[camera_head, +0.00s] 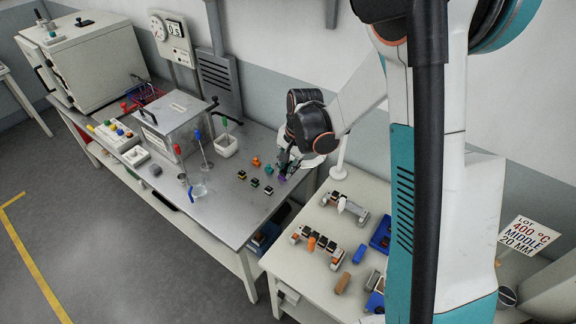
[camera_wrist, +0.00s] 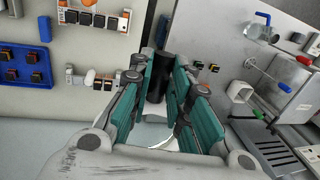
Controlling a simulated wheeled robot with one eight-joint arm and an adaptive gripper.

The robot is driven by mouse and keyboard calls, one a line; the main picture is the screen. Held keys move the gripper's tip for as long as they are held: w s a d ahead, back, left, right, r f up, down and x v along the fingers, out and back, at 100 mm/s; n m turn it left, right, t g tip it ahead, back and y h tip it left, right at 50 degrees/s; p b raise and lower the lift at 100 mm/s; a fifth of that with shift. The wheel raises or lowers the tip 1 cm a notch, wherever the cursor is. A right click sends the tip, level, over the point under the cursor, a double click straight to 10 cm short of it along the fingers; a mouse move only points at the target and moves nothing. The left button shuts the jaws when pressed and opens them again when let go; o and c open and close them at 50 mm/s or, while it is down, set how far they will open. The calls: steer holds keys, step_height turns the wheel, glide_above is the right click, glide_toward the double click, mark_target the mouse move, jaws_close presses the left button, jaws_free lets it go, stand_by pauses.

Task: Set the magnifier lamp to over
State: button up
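The magnifier lamp shows in part in the head view: a white post (camera_head: 340,158) at the back of the right-hand table and a pale round head (camera_head: 322,143) behind my wrist. In the wrist view a pale ring (camera_wrist: 152,133) lies beneath my gripper, partly hidden by it. A black upright cylinder (camera_wrist: 158,76), seemingly the lamp's handle, stands between my fingers. My gripper (camera_wrist: 163,72) has its fingers apart on either side of it. I cannot tell whether either finger touches it. In the head view my gripper (camera_head: 286,166) is small and dark, near the gap between tables.
The white table (camera_head: 318,282) carries connector racks and a blue tray (camera_head: 381,232). A sign (camera_head: 528,235) stands at far right.

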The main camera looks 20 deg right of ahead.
jaws_close()
steer(key=s+d+n+g+b, duration=0.1)
steer(key=s+d+n+b, duration=0.4)
steer(key=s+d, duration=0.9)
steer(key=d+n, duration=0.1)
steer(key=d, duration=0.3)
steer(key=shift+s+y, duration=0.15)
steer(key=shift+y, duration=0.15)
steer(key=shift+d, duration=0.15)
